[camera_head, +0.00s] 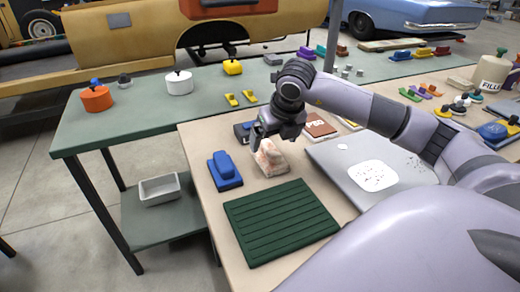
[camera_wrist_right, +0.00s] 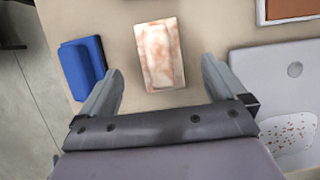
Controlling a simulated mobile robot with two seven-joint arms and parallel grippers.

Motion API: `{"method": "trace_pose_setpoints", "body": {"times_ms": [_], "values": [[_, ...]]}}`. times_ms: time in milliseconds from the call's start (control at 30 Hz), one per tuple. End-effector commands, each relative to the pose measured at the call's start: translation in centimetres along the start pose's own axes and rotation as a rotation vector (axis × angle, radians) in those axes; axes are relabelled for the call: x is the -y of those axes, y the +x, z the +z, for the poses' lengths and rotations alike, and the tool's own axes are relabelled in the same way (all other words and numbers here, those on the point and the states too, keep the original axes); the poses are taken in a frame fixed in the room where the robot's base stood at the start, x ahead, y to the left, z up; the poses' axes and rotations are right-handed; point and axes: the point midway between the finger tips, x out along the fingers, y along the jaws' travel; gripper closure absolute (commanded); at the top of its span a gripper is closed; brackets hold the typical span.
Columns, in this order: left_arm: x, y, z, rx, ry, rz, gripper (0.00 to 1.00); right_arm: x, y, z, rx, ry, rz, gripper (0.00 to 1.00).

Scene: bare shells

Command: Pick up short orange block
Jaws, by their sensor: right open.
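A short pale block with orange patches (camera_head: 271,158) lies on the tan table in the head view. It also shows in the right wrist view (camera_wrist_right: 160,55), lying between and just beyond the two fingertips. No plainly orange block shows beside it. My right gripper (camera_head: 262,138) is above this block, pointing down, and partly hides it in the head view. In the right wrist view the right gripper (camera_wrist_right: 161,75) is open and empty, with a finger on each side of the block's line. My left gripper is not in view.
A blue block (camera_head: 225,171) stands close left of the pale block, near the left finger. A green ridged mat (camera_head: 281,222) lies in front. A grey board (camera_head: 330,154) with a white patch lies to the right. A dark block (camera_head: 241,132) sits behind.

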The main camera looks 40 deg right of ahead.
Motion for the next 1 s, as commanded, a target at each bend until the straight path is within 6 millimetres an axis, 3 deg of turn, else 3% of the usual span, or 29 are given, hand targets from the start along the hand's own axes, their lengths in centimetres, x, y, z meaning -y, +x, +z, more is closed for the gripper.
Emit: {"method": "trace_pose_setpoints", "body": {"times_ms": [500,767,800,1000], "values": [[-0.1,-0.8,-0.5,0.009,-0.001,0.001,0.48,-0.2,6.2,0.5,-0.004,-0.001,0.0,0.02],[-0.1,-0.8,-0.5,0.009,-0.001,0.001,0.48,-0.2,6.7,0.6,-0.002,-0.001,0.0,0.02],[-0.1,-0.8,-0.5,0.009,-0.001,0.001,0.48,-0.2,6.7,0.6,-0.001,-0.001,0.0,0.05],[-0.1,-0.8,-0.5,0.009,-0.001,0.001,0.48,-0.2,6.6,0.6,-0.001,-0.001,0.0,0.66]]}}
